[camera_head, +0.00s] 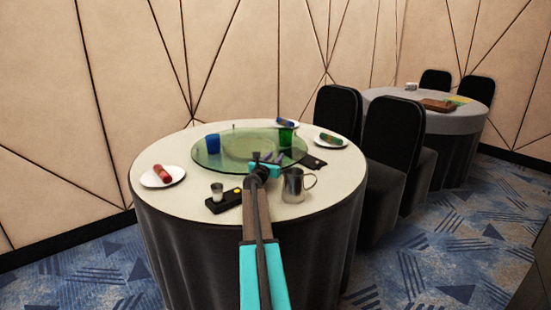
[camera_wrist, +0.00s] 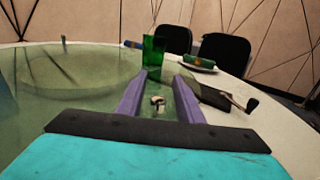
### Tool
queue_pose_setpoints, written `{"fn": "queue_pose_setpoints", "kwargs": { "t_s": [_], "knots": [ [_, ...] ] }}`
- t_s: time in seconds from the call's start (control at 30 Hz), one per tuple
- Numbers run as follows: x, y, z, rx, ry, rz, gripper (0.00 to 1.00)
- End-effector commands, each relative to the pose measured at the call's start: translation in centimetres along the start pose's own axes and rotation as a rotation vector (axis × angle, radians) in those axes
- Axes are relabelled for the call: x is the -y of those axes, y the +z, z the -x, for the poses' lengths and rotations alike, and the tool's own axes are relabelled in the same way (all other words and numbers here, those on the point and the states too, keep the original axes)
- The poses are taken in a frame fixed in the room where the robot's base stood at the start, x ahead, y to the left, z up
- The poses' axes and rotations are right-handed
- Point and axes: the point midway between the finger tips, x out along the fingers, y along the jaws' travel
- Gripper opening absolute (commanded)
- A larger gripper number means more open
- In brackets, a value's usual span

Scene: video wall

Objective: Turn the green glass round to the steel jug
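The green glass (camera_head: 286,137) stands upright on the right part of a round glass turntable (camera_head: 213,160). In the wrist view the green glass (camera_wrist: 153,50) is beyond my fingertips, apart from them. The steel jug (camera_head: 293,187) stands on the table cloth at the front right, off the turntable, with its handle to the right. My gripper (camera_head: 268,160) is over the turntable's front right edge, between jug and green glass. Its two fingers (camera_wrist: 159,75) are spread. A small pale knob-like thing (camera_wrist: 157,102) shows between them; I cannot tell whether they touch it.
A blue glass (camera_head: 213,144) stands on the turntable's left. A small peg (camera_head: 234,127) is at its far rim. White plates with rolls (camera_head: 163,176) (camera_head: 331,140) and a black tray with a small cup (camera_head: 217,192) lie around it. Black chairs (camera_head: 390,140) stand right.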

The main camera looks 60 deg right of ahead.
Motion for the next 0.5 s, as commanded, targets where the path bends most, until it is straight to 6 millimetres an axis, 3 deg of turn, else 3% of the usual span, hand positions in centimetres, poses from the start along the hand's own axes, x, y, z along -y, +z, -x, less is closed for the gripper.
{"fn": "queue_pose_setpoints", "kwargs": {
  "t_s": [0.33, 0.5],
  "knots": [
    [-0.03, 0.01, -0.15, 0.000, 0.000, 0.000, 0.33],
    [-0.04, 0.00, -0.13, 0.000, 0.000, 0.000, 0.06]
  ]
}}
